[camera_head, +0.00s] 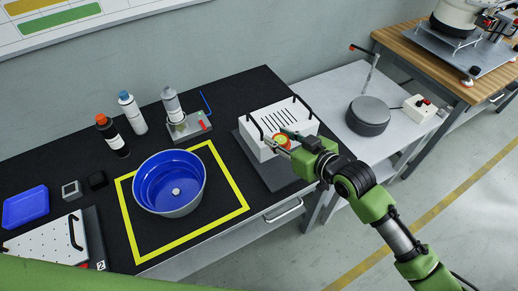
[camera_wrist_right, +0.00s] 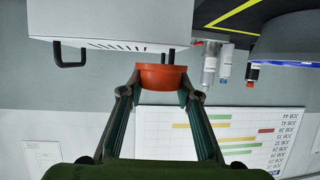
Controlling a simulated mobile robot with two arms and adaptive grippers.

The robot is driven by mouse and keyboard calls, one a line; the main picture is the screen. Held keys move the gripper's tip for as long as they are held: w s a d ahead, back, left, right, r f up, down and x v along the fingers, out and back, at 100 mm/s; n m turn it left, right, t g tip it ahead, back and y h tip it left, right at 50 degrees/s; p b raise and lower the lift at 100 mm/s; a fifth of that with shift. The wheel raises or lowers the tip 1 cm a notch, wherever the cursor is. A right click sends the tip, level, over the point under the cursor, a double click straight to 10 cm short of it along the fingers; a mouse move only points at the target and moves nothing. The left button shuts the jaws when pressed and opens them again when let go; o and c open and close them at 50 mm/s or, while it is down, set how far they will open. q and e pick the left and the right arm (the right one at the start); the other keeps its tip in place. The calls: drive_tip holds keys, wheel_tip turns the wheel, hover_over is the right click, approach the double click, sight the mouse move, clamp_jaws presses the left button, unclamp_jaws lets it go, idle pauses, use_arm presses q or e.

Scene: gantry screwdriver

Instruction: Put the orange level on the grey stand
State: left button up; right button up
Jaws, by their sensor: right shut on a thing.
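The orange level (camera_head: 281,141) is a small round orange piece with a yellowish top. My right gripper (camera_head: 287,141) is shut on it, beside the front of the white slotted box. In the right wrist view the level (camera_wrist_right: 163,77) sits between the two fingertips, close to the box; I cannot tell whether they touch. A dark grey round block (camera_head: 368,116) on the light side table may be the grey stand; nothing is seen lying on its top. My left gripper is not in view.
The white slotted box (camera_head: 275,122) has black handles and stands on a dark plate. A blue bowl (camera_head: 170,184) sits within a yellow outline. Several bottles stand behind. A thin post (camera_head: 372,70) rises behind the round block, with a white switch box (camera_head: 418,107) to its right.

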drive_tip(key=shift+w+d, duration=0.45)
drive_tip(key=shift+d, duration=0.4)
drive_tip(key=s+d, duration=0.4)
drive_tip(key=d, duration=0.4)
drive_tip(key=s+d+r+n+g+y, duration=0.2)
drive_tip(key=s+d+r, duration=0.6)
drive_tip(key=s+r, duration=0.2)
drive_tip(key=shift+s+r+n, duration=0.4)
drive_tip(key=shift+s, duration=0.55)
